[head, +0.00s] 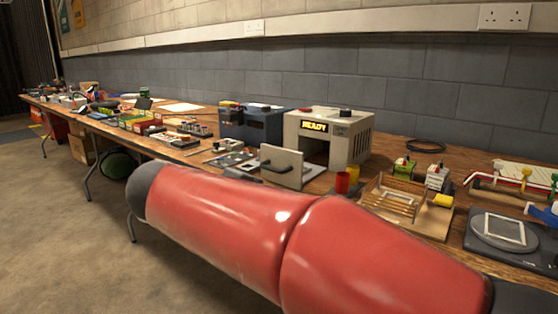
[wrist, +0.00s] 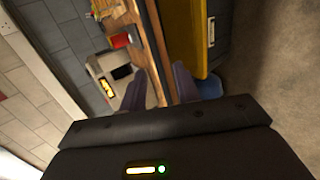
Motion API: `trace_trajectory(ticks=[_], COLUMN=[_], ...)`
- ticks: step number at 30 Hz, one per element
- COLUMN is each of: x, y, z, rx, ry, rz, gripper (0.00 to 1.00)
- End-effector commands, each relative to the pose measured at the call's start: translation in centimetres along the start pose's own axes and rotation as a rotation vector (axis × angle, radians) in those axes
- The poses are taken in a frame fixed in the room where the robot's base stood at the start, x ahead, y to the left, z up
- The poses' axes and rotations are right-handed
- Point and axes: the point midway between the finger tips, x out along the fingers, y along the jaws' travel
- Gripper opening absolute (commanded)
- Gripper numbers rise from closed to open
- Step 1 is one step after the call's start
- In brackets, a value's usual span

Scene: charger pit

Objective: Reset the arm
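My arm crosses the lower part of the head view as a large red link, in front of the long workbench (head: 455,160). My gripper is outside the head view. In the wrist view my gripper (wrist: 160,88) has two grey fingers standing apart with nothing between them. The bench edge shows in the gap, some way beyond the fingertips. The wrist view is turned on its side.
A beige machine with a lit READY display (head: 345,138) stands on the bench, door open, and also shows in the wrist view (wrist: 127,72). A blue machine (head: 258,125), wooden rack (head: 402,205) and black scale (head: 485,246) are near. Floor at left is clear.

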Motion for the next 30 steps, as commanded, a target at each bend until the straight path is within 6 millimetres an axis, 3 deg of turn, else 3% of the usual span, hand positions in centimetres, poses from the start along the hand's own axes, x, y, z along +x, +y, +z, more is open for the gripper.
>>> trace_trajectory(ticks=[2,6,9,12,15,21,30], x=[1.8,4.9,6.2,6.4,6.2,5.8,5.8], y=[0.5,-0.4,-2.5,-5.1,-7.5,-10.2,-10.8], z=[3.2,10.2,15.8,20.1,22.9,25.0,25.2], rx=[0.036,0.153,0.304,0.487,0.67,0.912,0.954], ry=[-0.022,-0.054,-0.061,-0.048,-0.024,0.019,0.029], rz=[-0.08,-0.277,-0.441,-0.578,-0.671,-0.751,-0.763], gripper=[0.32,0.32,0.32,0.32,0.32,0.32,0.32])
